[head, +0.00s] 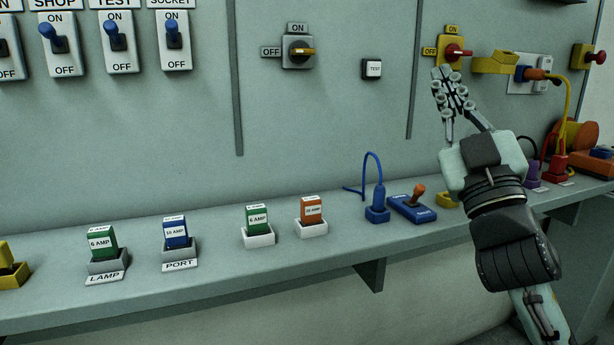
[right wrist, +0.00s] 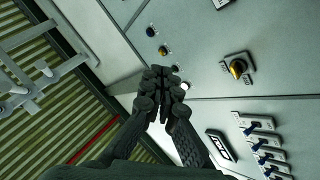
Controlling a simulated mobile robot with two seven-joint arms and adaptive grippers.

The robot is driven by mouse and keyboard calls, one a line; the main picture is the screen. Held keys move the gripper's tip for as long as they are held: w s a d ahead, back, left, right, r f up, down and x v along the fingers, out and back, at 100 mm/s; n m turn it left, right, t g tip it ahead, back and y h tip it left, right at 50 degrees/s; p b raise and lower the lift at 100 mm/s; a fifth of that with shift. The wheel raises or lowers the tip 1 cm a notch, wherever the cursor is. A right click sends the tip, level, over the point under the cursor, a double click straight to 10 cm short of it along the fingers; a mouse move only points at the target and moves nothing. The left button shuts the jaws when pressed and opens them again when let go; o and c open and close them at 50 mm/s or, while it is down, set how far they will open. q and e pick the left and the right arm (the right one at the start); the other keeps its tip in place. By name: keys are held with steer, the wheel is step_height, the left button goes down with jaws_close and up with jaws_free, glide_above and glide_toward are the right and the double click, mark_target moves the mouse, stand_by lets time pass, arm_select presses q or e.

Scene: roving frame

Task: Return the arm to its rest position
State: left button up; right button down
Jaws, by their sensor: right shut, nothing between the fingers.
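My right gripper (head: 450,88) is raised in front of the grey panel at the right of the head view. Its fingers point up, close below a red-knobbed switch on a yellow plate (head: 454,50); I cannot tell whether they touch it. In the right wrist view the gripper's fingers (right wrist: 162,88) are together with nothing between them. The panel fills the right part of that view behind them. My right arm crosses in front of the shelf's right part and hides some of it. My left gripper is not in view.
The shelf (head: 340,257) carries fuse blocks in holders, a blue plug with a cable (head: 377,205) and a blue box with an orange lever (head: 413,207). A rotary switch (head: 299,51) and toggle switches (head: 116,40) are on the panel. A yellow cable hangs right of my gripper.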

steer(key=w+d+f+n+g+h, duration=0.1)
steer(key=d+f+g+h, duration=0.3)
steer(key=d+f, duration=0.65)
steer(key=w+d+f+g+h, duration=0.1)
steer(key=d+f+g+h, duration=0.35)
steer(key=f, duration=1.05)
steer(key=s+d+f+m+g+h, duration=0.1)
steer(key=s+d+f+g, duration=0.5)
steer(key=s+f, duration=0.5)
steer(key=s+d+f+m+g+h, duration=0.1)
steer(key=s+d+f+g, duration=0.6)
steer(key=f, duration=0.7)
steer(key=s+a+f+m+g+y, duration=0.1)
steer(key=s+a+f+m+y, duration=0.3)
steer(key=a, duration=0.6)
steer(key=s+a+f+m+y, duration=0.1)
steer(key=s+a+f+m, duration=0.1)
steer(key=s+a+f, duration=0.6)
arm_select(q)
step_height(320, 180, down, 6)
steer(key=p, duration=0.2)
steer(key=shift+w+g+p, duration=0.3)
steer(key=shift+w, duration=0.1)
arm_select(e)
steer(key=w+a+f, duration=0.1)
steer(key=w+f, duration=0.3)
steer(key=shift+a+f+g, duration=0.2)
steer(key=shift+a+g, duration=0.15)
